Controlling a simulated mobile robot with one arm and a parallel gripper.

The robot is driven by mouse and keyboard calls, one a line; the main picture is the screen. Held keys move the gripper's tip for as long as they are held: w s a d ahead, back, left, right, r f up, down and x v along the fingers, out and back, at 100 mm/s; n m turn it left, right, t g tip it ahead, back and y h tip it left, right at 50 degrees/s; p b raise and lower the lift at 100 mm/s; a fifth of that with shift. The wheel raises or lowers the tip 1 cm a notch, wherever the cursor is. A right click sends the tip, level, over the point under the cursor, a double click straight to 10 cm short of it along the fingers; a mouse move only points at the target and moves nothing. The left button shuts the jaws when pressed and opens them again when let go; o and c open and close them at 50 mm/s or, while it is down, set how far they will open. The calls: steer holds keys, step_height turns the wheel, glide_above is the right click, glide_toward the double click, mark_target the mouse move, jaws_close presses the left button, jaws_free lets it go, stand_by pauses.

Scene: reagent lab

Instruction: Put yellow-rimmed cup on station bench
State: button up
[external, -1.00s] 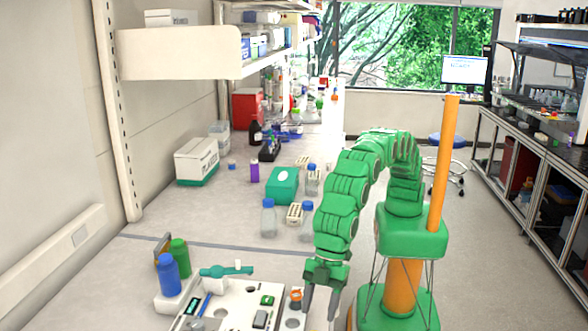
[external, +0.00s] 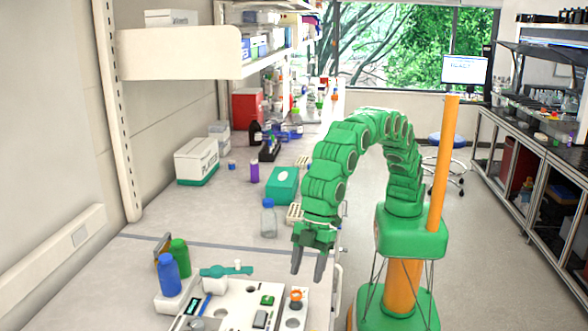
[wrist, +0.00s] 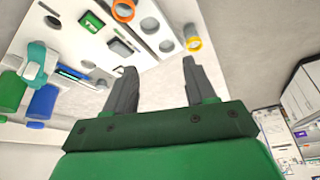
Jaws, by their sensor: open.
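The yellow-rimmed cup (wrist: 194,45) shows in the wrist view, at the right edge of the white station panel (wrist: 160,12). I cannot tell whether it stands on the panel or just beside it. It cannot be made out in the external view. A cup with an orange rim (wrist: 123,10) sits on the panel; it also shows in the external view (external: 296,298). My gripper (external: 307,276) is open and empty, pointing down above the far side of the panel. In the wrist view my gripper (wrist: 160,68) has its fingers apart, with the yellow-rimmed cup beyond the right fingertip.
A blue bottle (external: 168,275) and a green bottle (external: 180,256) stand left of the panel. A teal tool (external: 226,271) lies along its far edge. A clear blue-capped bottle (external: 268,220) and a green box (external: 283,184) stand farther back. The bench between is mostly clear.

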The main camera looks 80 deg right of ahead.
steer(key=w+d+r+m, duration=0.25)
steer(key=w+d, duration=0.45)
steer(key=d, duration=0.5)
steer(key=w+d+r+m+h, duration=0.1)
steer(key=d+r+m+h, duration=0.1)
steer(key=d, duration=1.5)
steer(key=w+d+r+m+h, duration=0.1)
steer(key=d+m, duration=0.1)
steer(key=d, duration=1.4)
steer(key=s+d+f+m+g, duration=0.1)
steer(key=s+d+f+m, duration=0.1)
steer(key=s+d, duration=1.1)
steer(key=s+d+f+m+g+h, duration=0.1)
steer(key=s+d+m, duration=0.4)
steer(key=s+d, duration=0.9)
step_height(320, 180, down, 2)
steer(key=d+g, duration=0.1)
steer(key=d, duration=0.1)
steer(key=shift+s+d, duration=0.2)
steer(key=shift+d, duration=0.1)
steer(key=shift+o, duration=0.3)
